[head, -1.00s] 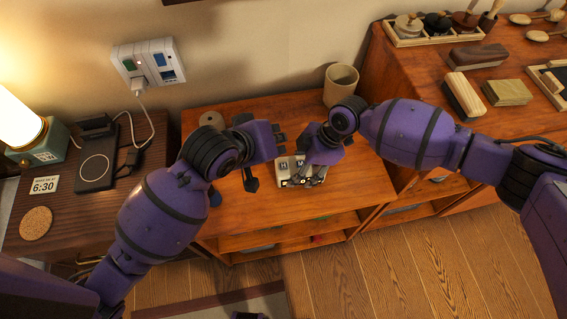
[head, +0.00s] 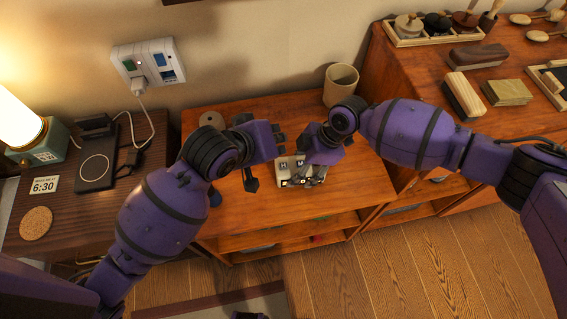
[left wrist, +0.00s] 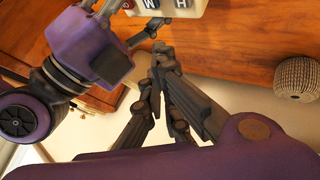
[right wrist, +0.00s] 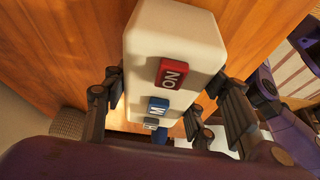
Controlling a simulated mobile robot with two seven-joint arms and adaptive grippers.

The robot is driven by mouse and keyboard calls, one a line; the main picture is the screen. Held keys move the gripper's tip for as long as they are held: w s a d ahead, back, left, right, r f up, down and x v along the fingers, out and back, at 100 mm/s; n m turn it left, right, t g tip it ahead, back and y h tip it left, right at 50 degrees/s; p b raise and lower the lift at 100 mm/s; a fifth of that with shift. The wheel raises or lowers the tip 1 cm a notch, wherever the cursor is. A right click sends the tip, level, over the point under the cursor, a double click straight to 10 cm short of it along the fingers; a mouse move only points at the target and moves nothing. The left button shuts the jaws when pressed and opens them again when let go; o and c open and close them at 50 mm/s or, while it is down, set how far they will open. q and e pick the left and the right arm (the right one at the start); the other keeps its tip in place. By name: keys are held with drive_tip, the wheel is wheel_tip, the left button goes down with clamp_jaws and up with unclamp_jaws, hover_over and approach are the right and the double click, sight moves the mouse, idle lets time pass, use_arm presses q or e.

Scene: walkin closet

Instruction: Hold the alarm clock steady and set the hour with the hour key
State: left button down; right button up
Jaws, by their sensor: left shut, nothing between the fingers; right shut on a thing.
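The alarm clock (head: 284,182) is a small cream box on the low wooden cabinet, partly hidden by my right gripper. The right wrist view shows a red ON key (right wrist: 173,74), a blue M key (right wrist: 158,107) and the hour key, marked H (right wrist: 150,124). My right gripper (right wrist: 165,88) has its fingers on both sides of the clock and is shut on it. My left gripper (left wrist: 160,52) is shut and empty.
A beige cup (head: 341,85) stands behind the clock, and a round woven object (left wrist: 297,77) is on the cabinet top (head: 262,110). A side table with a lamp (head: 22,122) and charging pad (head: 95,168) is at left. A higher cabinet with brushes (head: 464,94) is at right.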

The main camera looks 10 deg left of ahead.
idle(0.8)
use_arm(q)
wheel_tip(320, 180, up, 4)
drive_tip(key=shift+f, duration=0.1)
hover_over(283, 166)
drive_tip(key=w+a, duration=0.1)
drive_tip(key=w, duration=0.1)
drive_tip(key=shift+s+a+f, duration=0.1)
drive_tip(key=shift+f, duration=2.15)
drive_tip(key=shift+s+a+f, duration=0.1)
drive_tip(key=shift+f, duration=2.1)
drive_tip(key=shift+d, duration=0.1)
drive_tip(key=shift+f, duration=0.4)
